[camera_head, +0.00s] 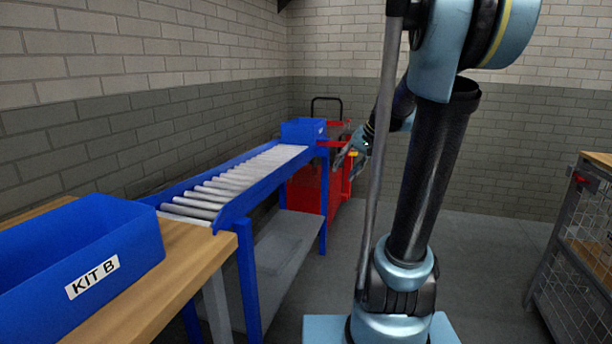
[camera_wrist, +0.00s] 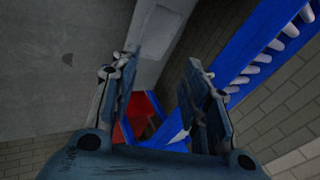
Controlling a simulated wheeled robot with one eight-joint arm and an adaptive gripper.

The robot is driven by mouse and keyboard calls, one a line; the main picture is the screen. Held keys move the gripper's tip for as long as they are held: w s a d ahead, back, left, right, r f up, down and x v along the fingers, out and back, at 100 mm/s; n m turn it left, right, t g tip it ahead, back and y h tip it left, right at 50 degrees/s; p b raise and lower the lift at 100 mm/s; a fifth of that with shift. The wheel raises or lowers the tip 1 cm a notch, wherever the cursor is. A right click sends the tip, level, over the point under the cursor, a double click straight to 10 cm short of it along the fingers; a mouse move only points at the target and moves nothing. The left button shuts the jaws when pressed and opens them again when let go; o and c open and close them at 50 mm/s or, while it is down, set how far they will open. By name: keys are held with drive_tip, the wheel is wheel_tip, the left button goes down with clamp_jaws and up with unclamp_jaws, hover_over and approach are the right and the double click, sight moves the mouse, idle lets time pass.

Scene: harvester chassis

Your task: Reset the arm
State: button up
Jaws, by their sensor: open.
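My gripper (camera_wrist: 160,95) is open in the wrist view, its two fingers apart with nothing between them. In the head view my gripper (camera_head: 347,160) is small and partly hidden behind my arm, near the far end of the roller conveyor. My arm rises on the right side of the head view and reaches back toward the far wall. A red cart (camera_head: 310,190) stands behind the gripper in that view, and part of it shows between the fingers in the wrist view (camera_wrist: 140,112).
A blue KIT B bin (camera_head: 120,250) sits on a wooden table (camera_head: 165,290) at the front left. A blue-framed roller conveyor (camera_head: 230,182) leads back to a small blue bin (camera_head: 303,130). A mesh cage (camera_head: 580,250) stands at the right. Grey floor (camera_head: 480,240) is clear between.

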drive_tip(key=s+d+f+h, duration=0.1)
drive_tip(key=s+f, duration=0.4)
drive_tip(key=s, duration=0.3)
drive_tip(key=s+d+f+n+h, duration=0.1)
drive_tip(key=s+d+f+h, duration=0.1)
drive_tip(key=s+f, duration=0.3)
drive_tip(key=s+d+f+n+g+h, duration=0.1)
drive_tip(key=s+f, duration=0.4)
drive_tip(key=s, duration=0.7)
drive_tip(key=shift+s+d+h, duration=0.3)
drive_tip(key=shift+d+h, duration=0.4)
drive_tip(key=shift+d, duration=0.05)
drive_tip(key=shift+f, duration=0.1)
drive_tip(key=shift+w+f, duration=0.2)
drive_tip(key=shift+w, duration=0.2)
